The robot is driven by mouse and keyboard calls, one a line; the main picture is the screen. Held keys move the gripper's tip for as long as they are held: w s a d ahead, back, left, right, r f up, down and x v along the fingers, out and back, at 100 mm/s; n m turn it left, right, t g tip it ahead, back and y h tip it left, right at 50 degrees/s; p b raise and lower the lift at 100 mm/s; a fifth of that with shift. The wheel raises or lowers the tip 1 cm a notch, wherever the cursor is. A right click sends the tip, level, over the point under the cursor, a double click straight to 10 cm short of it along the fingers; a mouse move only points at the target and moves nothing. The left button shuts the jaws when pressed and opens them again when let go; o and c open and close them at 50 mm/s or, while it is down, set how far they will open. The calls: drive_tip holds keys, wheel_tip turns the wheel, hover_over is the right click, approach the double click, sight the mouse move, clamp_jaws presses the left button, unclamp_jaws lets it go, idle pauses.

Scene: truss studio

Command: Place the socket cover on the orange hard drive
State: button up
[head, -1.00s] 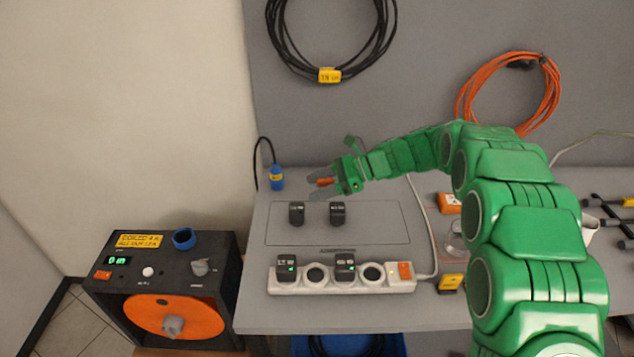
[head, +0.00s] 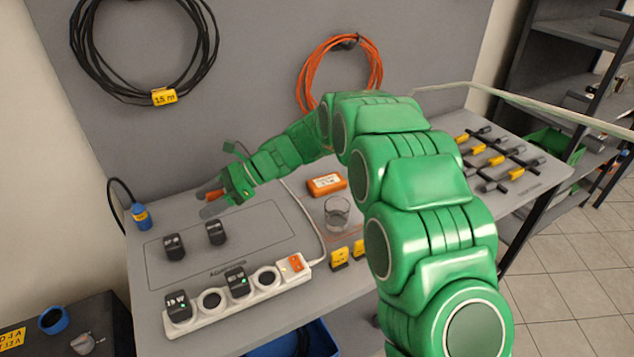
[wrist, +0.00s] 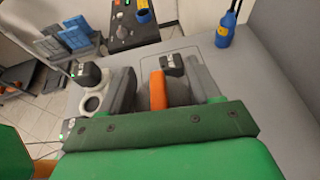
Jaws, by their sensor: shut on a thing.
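My gripper (head: 210,196) is shut on a small orange piece, which I take to be the socket cover (head: 214,194). It also shows in the wrist view as an upright orange strip (wrist: 158,90) between the grey fingers, with a dark grey rounded part beside it. The gripper is above the rear of the grey table, behind the black adapters. The orange hard drive (head: 327,184), with a white label, lies on the table to the right of the gripper, behind the glass. The hard drive is not seen in the wrist view.
A white power strip (head: 210,299) with black plugs and open sockets runs along the front. Two black adapters (head: 175,247) stand in the outlined area. A glass (head: 337,213), yellow blocks (head: 340,258) and a white cable (head: 304,212) are near the drive. Clamps (head: 488,160) lie at right.

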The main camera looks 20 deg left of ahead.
drive_tip(key=w+d+r+m+t+y, duration=0.25)
drive_tip(key=w+d+m+t, duration=0.4)
drive_tip(key=w+d, duration=0.6)
drive_tip(key=w+d+m+t, duration=0.6)
drive_tip(key=w+d+t, duration=0.1)
drive_tip(key=d, duration=0.5)
hover_over(323, 178)
drive_tip(key=s, duration=0.2)
drive_tip(key=shift+h, duration=0.25)
drive_tip(key=f, duration=0.8)
drive_tip(key=shift+d, duration=0.4)
drive_tip(key=shift+w+a+f, duration=0.35)
drive_tip(key=shift+w+f, duration=0.4)
drive_tip(key=shift+f, duration=0.1)
drive_tip(key=shift+w+a+f, duration=0.1)
drive_tip(key=shift+w+f, duration=0.1)
drive_tip(key=shift+f, duration=1.5)
drive_tip(key=shift+f, duration=0.15)
